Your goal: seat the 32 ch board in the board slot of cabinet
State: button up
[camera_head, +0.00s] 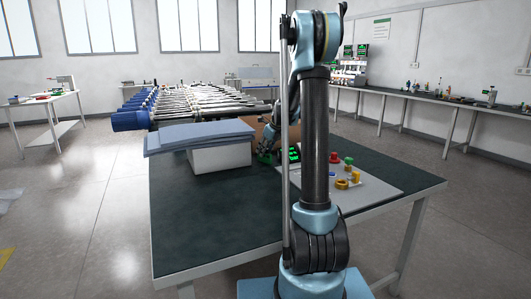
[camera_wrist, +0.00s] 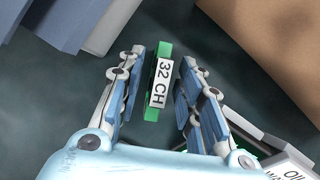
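The fingers are apart, and a gap shows on the right side; on the left I cannot tell whether the finger touches. In the head view my gripper (camera_head: 265,148) is low over the table, partly behind my arm. I cannot make out the cabinet or its board slot for certain.
A white box under blue-grey sheets (camera_head: 200,137) stands left of my gripper. A brown block (camera_wrist: 270,45) is close on the right in the wrist view. A green-lit display (camera_head: 294,154) and a panel with coloured knobs (camera_head: 385,187) are to the right. The table's front left (camera_head: 215,225) is clear.

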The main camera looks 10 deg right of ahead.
jog(key=v, duration=1.1)
jog(key=shift+o, duration=0.4)
jog(key=shift+s+d+r, duration=0.15)
jog(key=shift+s+r, duration=0.05)
jog(key=shift+r, duration=0.2)
jog(key=s+d+f+n+t+y, duration=0.1)
jog(key=s+d+n+t+y, duration=0.15)
jog(key=n, duration=1.55)
jog(key=s+d+n+t+y, duration=0.1)
jog(key=s+d+n, duration=0.2)
jog(key=n, duration=1.5)
jog(key=shift+t, duration=0.25)
jog(key=x, duration=1.7)
jog(key=shift+s+a+f, duration=0.1)
jog(key=shift+f, duration=0.2)
grip_shut()
